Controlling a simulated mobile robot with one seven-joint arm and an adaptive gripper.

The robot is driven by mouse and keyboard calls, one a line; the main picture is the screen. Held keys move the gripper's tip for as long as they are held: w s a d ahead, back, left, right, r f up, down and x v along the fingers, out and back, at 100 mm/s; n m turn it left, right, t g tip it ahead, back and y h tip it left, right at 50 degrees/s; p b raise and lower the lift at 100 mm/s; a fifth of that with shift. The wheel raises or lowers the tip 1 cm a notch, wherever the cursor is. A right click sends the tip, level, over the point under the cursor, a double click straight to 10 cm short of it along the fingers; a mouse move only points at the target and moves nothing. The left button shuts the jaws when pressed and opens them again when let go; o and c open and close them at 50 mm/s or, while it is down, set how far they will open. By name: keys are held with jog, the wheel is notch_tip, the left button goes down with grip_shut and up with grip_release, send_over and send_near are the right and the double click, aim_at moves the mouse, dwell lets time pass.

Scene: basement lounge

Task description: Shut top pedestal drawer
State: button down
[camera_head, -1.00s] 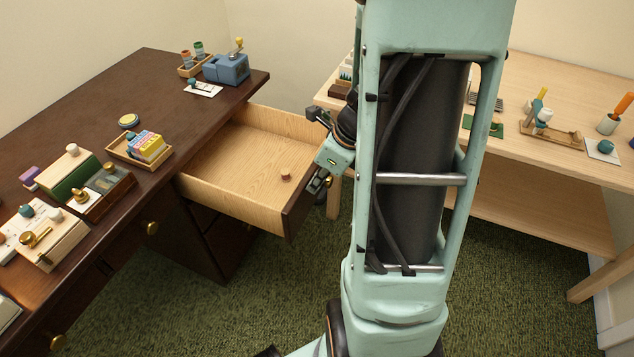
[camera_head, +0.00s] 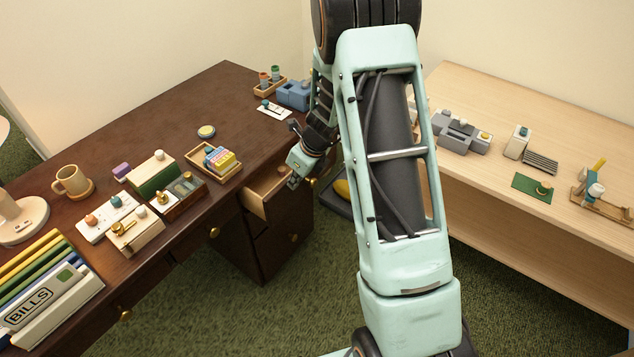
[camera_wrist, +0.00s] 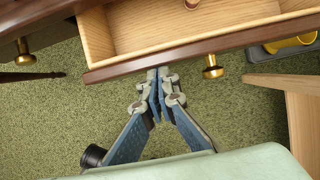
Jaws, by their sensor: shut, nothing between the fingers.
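The top pedestal drawer (camera_head: 265,191) stands partly out from the dark wooden desk (camera_head: 185,105), with its pale wood side showing in the head view. In the wrist view its dark front edge (camera_wrist: 188,46) crosses the top, with a brass knob (camera_wrist: 212,66) to the right of my fingers and pale wood inside. A small brown knob-like object sits in the drawer at the top edge of that view. My gripper (camera_wrist: 158,82) is shut and empty, its fingertips at the drawer's front face, seemingly touching it. In the head view my gripper (camera_head: 292,182) is at the drawer front.
A lower drawer (camera_head: 283,240) of the pedestal looks shut. A light wooden table (camera_head: 520,225) with small items stands to the right. A grey tray with a yellow object (camera_head: 342,190) lies on the floor beside the pedestal. Green carpet lies in front.

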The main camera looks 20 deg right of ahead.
jog(key=w+a+p, duration=0.2)
jog(key=w+a, duration=0.1)
jog(key=w, duration=0.1)
jog(key=shift+w+a+p, duration=0.35)
jog(key=shift+w+p, duration=0.05)
